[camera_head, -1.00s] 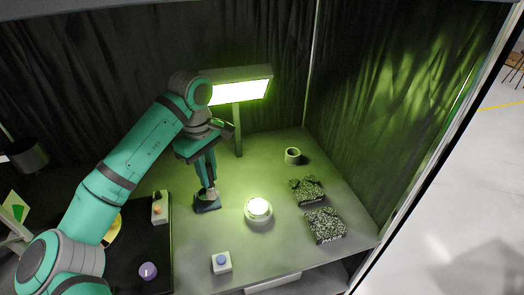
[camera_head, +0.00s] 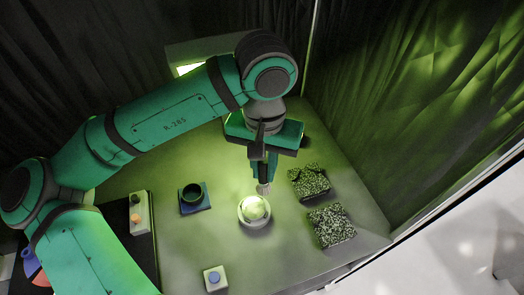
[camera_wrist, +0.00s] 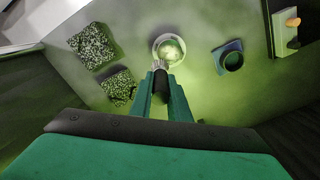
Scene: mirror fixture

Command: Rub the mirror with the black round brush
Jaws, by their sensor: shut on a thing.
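The round mirror (camera_head: 243,220) sits on the table with a pale rim and a bright greenish face; it also shows in the wrist view (camera_wrist: 174,48). My gripper (camera_head: 262,180) points down at the mirror's far edge. It is shut on the black round brush (camera_wrist: 160,88), seen between the fingers (camera_wrist: 160,95) in the wrist view. The brush's pale tip (camera_head: 264,189) overlaps the mirror's rim in both views. I cannot tell whether it touches.
A dark round cup on a blue square base (camera_head: 194,198) stands left of the mirror. Two speckled blocks (camera_head: 309,181) (camera_head: 331,226) lie to the right. A white box with a blue button (camera_head: 214,278) is at the front. A lamp (camera_head: 190,69) stands behind my arm.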

